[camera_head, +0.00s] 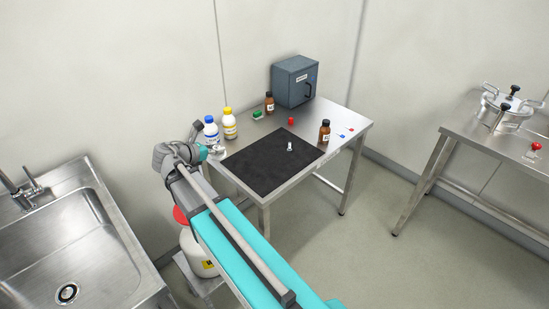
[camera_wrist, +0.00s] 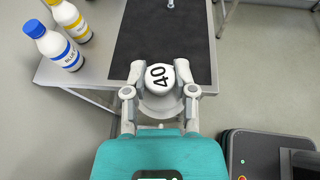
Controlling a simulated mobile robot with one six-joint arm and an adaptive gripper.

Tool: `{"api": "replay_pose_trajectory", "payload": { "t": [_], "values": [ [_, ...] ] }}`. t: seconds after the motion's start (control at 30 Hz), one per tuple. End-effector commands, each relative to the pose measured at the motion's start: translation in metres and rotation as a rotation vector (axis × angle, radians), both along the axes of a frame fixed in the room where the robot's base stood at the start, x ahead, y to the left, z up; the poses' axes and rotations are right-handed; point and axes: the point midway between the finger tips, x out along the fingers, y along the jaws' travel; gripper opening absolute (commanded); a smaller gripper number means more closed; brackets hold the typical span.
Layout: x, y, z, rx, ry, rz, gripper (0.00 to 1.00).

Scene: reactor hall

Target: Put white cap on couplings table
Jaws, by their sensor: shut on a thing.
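My gripper (camera_wrist: 161,95) is shut on a white round cap (camera_wrist: 159,76) marked "40". In the wrist view the cap is between both fingers, near the front left edge of a steel table with a black mat (camera_wrist: 140,25). In the head view my gripper (camera_head: 210,150) is at that steel table's (camera_head: 345,118) left corner, partly hidden by my arm. A second steel table (camera_head: 460,125) stands at the right. No readable label shows which one is the couplings table.
Blue-capped (camera_head: 211,130) and yellow-capped (camera_head: 229,124) bottles stand close to my gripper. A small metal fitting (camera_head: 290,146) stands on the mat. A clamped vessel (camera_head: 503,108) is on the right table. A sink (camera_head: 70,235) is left.

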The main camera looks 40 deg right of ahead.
Motion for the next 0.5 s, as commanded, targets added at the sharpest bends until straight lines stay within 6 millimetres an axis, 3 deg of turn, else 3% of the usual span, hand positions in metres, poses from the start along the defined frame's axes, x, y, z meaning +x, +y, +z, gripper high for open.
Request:
{"api": "replay_pose_trajectory", "payload": {
  "t": [0.27, 0.5],
  "values": [
    [-0.005, -0.028, -0.011, 0.000, 0.000, -0.051, 0.00],
    [-0.019, -0.084, -0.029, 0.000, 0.000, -0.154, 0.00]
  ]
}}
